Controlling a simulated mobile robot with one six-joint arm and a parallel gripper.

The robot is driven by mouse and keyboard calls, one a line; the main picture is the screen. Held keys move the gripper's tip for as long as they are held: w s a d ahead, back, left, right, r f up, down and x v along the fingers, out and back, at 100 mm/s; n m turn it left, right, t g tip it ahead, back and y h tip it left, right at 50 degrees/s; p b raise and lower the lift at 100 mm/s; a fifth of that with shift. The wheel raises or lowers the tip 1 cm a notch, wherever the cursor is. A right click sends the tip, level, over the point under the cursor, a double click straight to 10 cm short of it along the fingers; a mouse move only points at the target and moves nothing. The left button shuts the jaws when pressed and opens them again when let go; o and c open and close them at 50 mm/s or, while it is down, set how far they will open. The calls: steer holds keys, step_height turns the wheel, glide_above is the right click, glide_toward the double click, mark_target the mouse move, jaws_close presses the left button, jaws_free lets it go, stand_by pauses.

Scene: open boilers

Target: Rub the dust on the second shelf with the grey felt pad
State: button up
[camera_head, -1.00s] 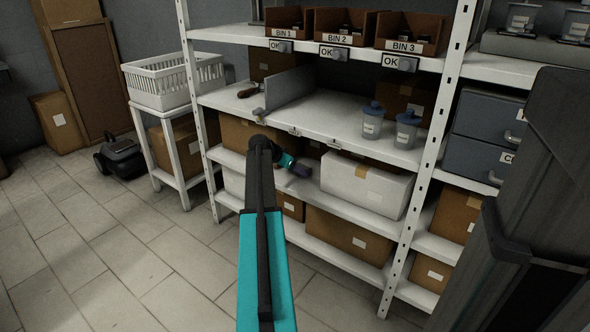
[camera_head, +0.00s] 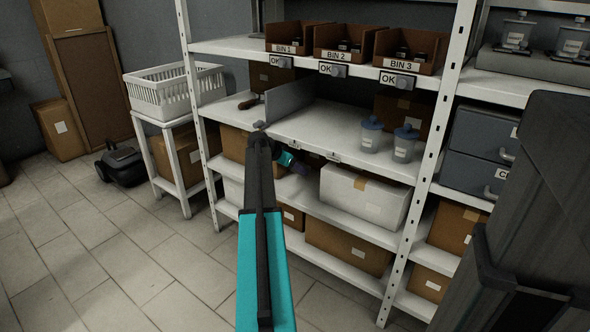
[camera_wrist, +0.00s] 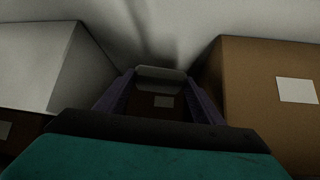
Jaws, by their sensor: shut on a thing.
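My gripper (camera_head: 300,166) reaches into the gap on the second shelf (camera_head: 376,230), between a white box and a brown box. In the wrist view the two dark purple fingers (camera_wrist: 160,92) are shut on the grey felt pad (camera_wrist: 160,76), a pale block at their tips. In the head view the pad is too small and shaded to make out clearly. A pale shelf surface fills the top of the wrist view, with dark streaks that could be shadow or dust. I cannot tell whether the pad touches the shelf.
The white box (camera_head: 362,196) stands close right of my gripper, the brown box (camera_head: 234,144) to its left. The shelf above holds two jars (camera_head: 370,136) and a grey divider (camera_head: 289,100). Labelled bins (camera_head: 340,42) stand higher. A white upright (camera_head: 425,170) bounds the right.

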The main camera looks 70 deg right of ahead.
stand_by(0.3)
steer(key=shift+r+p, duration=0.6)
steer(key=shift+r, duration=0.35)
steer(key=shift+w+d+r+p, duration=0.1)
steer(key=shift+d+r+p, duration=0.3)
steer(key=shift+r, duration=0.35)
steer(key=shift+f, duration=0.1)
step_height(320, 180, down, 2)
steer(key=b, duration=0.3)
steer(key=shift+a+f, duration=0.15)
steer(key=shift+f, duration=0.05)
steer(key=shift+a+f, duration=0.1)
steer(key=shift+f, duration=0.1)
steer(key=shift+a+f, duration=0.1)
steer(key=shift+a, duration=0.05)
